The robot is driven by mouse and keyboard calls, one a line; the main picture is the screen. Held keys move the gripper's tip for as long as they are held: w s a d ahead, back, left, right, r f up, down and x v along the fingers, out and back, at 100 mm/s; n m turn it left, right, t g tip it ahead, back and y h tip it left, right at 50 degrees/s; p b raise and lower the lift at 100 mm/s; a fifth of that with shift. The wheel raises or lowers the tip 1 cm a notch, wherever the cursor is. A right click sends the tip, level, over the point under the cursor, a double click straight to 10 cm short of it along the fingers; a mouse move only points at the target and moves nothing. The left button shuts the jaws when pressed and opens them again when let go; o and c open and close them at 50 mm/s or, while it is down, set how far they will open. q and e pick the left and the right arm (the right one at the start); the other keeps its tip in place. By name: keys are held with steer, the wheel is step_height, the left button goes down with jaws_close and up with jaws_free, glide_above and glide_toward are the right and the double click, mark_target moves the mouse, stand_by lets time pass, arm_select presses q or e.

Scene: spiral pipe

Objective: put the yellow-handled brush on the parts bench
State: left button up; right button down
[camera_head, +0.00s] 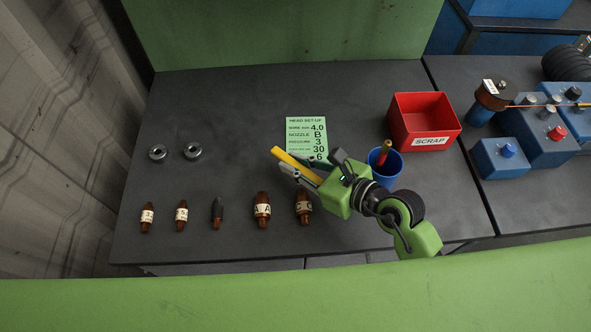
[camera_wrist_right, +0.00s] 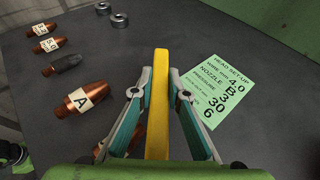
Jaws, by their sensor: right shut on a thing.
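The yellow handle of the brush (camera_head: 294,164) sticks out between the fingers of my right gripper (camera_head: 300,174). In the right wrist view the yellow handle (camera_wrist_right: 158,104) runs lengthwise between the two fingertips (camera_wrist_right: 160,95), which are shut on it. The bristles cannot be made out. The gripper and brush are over the dark grey parts bench (camera_head: 240,105), near the green set-up card (camera_head: 306,135); I cannot tell whether the brush touches the bench. My left gripper is not in view.
Several copper nozzles (camera_head: 262,211) line the front, and two metal rings (camera_head: 192,151) lie at left. The back left bench is clear.

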step_height(320, 180, down, 3)
steer(key=shift+f, duration=0.15)
steer(key=shift+f+b, duration=0.15)
steer(key=shift+b, duration=0.15)
steer(key=c, duration=2)
jaws_free()
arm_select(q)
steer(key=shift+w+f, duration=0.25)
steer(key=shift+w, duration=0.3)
arm_select(e)
steer(key=shift+o, duration=0.2)
steer(key=b+v, duration=0.1)
steer(key=v, duration=1)
steer(key=shift+s+d+r, duration=0.3)
steer(key=shift+s+r, duration=0.05)
steer(key=shift+r, duration=0.1)
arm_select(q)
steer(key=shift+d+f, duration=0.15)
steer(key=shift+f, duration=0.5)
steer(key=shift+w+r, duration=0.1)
